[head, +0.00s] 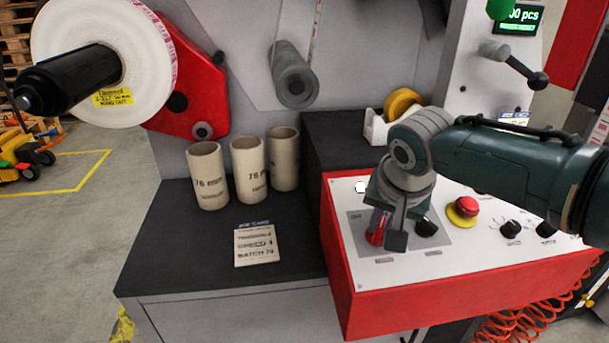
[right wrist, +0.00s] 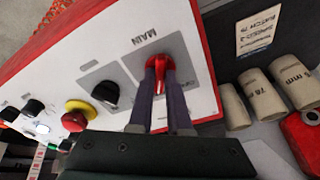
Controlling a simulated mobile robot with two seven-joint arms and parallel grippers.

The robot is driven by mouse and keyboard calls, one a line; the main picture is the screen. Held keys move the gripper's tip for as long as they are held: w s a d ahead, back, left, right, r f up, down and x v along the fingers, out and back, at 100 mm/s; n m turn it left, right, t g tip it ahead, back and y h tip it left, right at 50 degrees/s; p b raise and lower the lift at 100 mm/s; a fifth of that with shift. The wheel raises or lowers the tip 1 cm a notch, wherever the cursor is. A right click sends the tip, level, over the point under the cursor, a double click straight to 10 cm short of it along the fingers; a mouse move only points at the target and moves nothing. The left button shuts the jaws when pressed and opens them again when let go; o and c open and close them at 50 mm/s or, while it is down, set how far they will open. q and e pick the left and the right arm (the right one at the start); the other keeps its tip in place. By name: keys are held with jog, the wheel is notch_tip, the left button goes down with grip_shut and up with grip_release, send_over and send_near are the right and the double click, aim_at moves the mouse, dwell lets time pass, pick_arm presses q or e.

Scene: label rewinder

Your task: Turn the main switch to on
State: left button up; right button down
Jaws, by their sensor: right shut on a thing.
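The main switch is a red rotary knob (head: 375,231) at the left of the white-topped, red-sided control panel (head: 455,258). In the right wrist view the red knob (right wrist: 181,104) sits on a grey plate under the label MAIN. My right gripper (head: 388,236) comes down on it from the right and is shut on the knob. In the right wrist view its two dark fingers (right wrist: 161,78) stand on either side of the red handle. The fingers hide part of the knob and any position marks, so its setting is unclear. My left gripper is not in view.
A black knob (head: 426,227) sits close right of the switch, then a red-on-yellow emergency button (head: 463,210) and more black knobs (head: 511,229).

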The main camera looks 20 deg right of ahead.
dwell(0.3)
jog(key=c, duration=0.9)
grip_release()
jog(key=shift+o, duration=0.2)
jog(key=shift+r, duration=0.1)
jog(key=shift+s+r+p, duration=0.1)
jog(key=shift+r+p, duration=0.25)
jog(key=shift+p, duration=0.05)
jog(key=p+v, duration=0.4)
jog(key=v, duration=0.5)
jog(key=shift+a, duration=0.1)
